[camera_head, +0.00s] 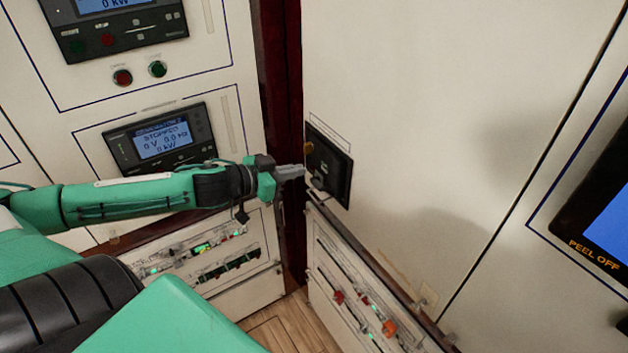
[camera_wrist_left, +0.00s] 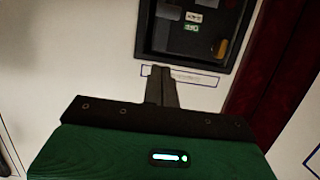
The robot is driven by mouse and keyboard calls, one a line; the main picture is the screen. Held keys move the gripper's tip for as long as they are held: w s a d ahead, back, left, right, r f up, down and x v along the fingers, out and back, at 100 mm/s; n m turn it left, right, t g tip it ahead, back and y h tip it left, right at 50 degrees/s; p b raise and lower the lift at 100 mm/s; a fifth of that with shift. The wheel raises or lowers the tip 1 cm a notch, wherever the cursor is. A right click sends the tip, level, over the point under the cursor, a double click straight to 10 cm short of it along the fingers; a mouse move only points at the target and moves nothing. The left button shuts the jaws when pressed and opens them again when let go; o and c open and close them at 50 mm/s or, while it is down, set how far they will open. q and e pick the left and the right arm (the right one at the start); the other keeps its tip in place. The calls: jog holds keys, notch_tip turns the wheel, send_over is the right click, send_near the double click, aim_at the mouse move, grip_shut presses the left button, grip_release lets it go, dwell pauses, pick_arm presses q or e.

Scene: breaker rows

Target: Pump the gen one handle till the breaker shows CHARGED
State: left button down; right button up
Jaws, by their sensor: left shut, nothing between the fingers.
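A black breaker unit (camera_head: 337,167) is set in the cream panel just right of the dark red post.
A generator display (camera_head: 162,139) reading STOPPED is behind my left arm. Red and green buttons (camera_head: 140,73) sit above it. Lower panels carry small lit switches (camera_head: 205,247) and red and orange knobs (camera_head: 388,328). A blue screen (camera_head: 610,225) is at the right edge.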

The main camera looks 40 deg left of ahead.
aim_at(314, 180)
pick_arm(q)
jog(key=shift+p+x, duration=1.45)
jog(key=shift+x, duration=2.5)
jog(key=shift+f, duration=0.15)
jog(key=shift+s+a+f+p, duration=0.2)
jog(key=shift+s+f+p, duration=0.25)
jog(key=shift+f, duration=0.35)
jog(key=shift+s+a+f+p, duration=0.2)
jog(key=shift+s+f+p, duration=0.25)
jog(key=shift+f, duration=0.35)
